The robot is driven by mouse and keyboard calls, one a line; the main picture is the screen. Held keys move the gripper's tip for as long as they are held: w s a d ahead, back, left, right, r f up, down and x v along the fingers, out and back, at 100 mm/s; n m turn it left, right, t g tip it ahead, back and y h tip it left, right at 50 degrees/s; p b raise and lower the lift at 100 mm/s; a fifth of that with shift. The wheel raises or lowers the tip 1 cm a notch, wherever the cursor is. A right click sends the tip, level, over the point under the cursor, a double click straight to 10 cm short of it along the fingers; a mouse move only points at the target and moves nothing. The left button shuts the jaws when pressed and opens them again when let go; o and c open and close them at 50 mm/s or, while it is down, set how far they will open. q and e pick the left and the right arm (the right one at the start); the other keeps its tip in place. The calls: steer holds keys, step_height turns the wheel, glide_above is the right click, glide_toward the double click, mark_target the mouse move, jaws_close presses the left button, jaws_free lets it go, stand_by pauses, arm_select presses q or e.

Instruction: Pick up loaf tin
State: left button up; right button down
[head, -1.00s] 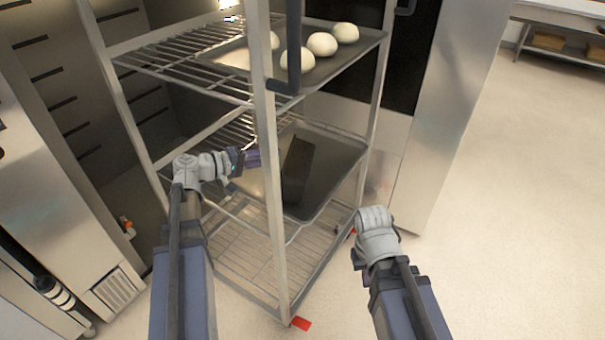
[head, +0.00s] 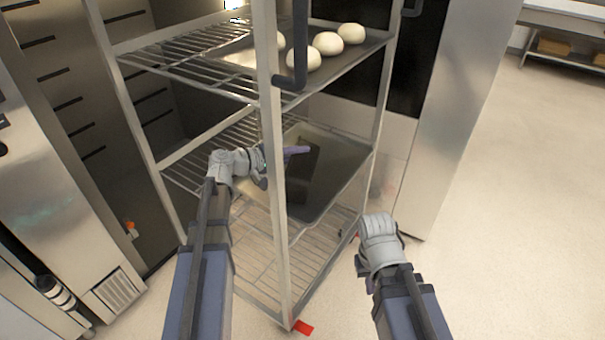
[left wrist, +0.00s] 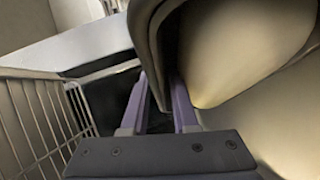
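The dark loaf tin (head: 304,178) lies on the metal tray (head: 335,188) on the rack's middle shelf. My left gripper (head: 298,150) reaches past the front rack post, which hides part of it, and its purple fingers overlap the tin's upper part in the head view. In the left wrist view, the two fingers (left wrist: 158,112) stand apart with a dark curved rim between them, probably the tin's; I cannot tell whether they touch it. My right gripper (head: 380,230) is low at the right, outside the rack, its fingers hidden by the wrist.
The rack post (head: 276,200) stands close beside my left wrist. A tray with several dough balls (head: 328,43) is on the shelf above. An oven door handle (head: 299,50) hangs near the post. Open floor (head: 490,230) lies to the right.

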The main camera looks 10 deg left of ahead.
arm_select(q)
jaws_close()
stand_by(1.4)
